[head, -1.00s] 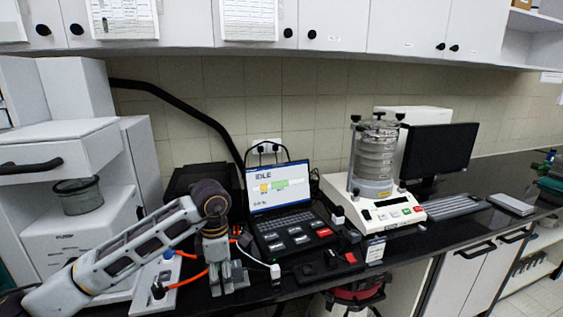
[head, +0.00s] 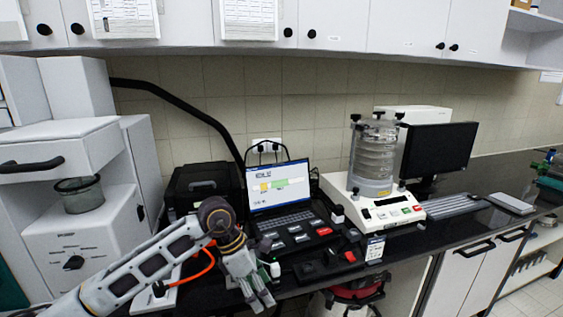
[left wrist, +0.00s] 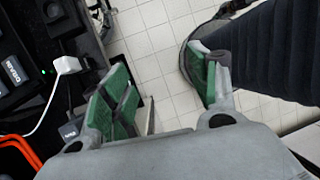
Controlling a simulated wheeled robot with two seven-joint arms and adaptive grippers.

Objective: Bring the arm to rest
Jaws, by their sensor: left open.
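My left arm comes in from the lower left in the head view. Its gripper (head: 262,296) hangs fingers-down at the front edge of the bench, left of the black button panel. In the left wrist view the gripper (left wrist: 160,95) shows two green-padded fingers spread apart, with nothing between them and pale floor tiles below. My right gripper is in neither view.
A laptop (head: 278,186) stands open on the dark bench. A sieve shaker (head: 374,160) with a clear stack is right of it, before a monitor (head: 437,150). A red and black round thing (head: 358,290) is below the bench edge. A white plug and cable (left wrist: 66,65) lie near the gripper.

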